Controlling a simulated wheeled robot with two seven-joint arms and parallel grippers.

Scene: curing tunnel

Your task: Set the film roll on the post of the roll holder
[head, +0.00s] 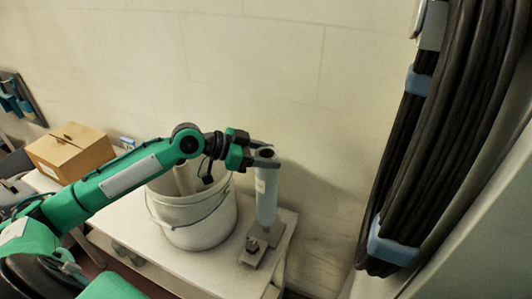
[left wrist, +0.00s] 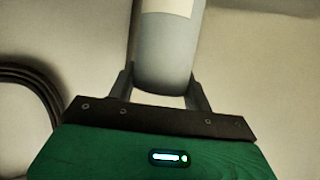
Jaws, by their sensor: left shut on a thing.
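In the left wrist view the roll (left wrist: 165,60) lies between the two fingers and bears a pale label. The roll holder (head: 254,259) is a grey base on the table with a small dark fitting on its near part. The roll's lower end appears over the base's far part. The post is not visible, and I cannot tell whether the roll is around it. My right gripper is not in view.
A white bucket (head: 193,223) with a wire handle stands close to the left of the roll, with a pale cylinder inside. A cardboard box (head: 72,151) sits further left. The white table (head: 215,265) ends just right of the holder. Thick black cables (head: 436,130) hang at right.

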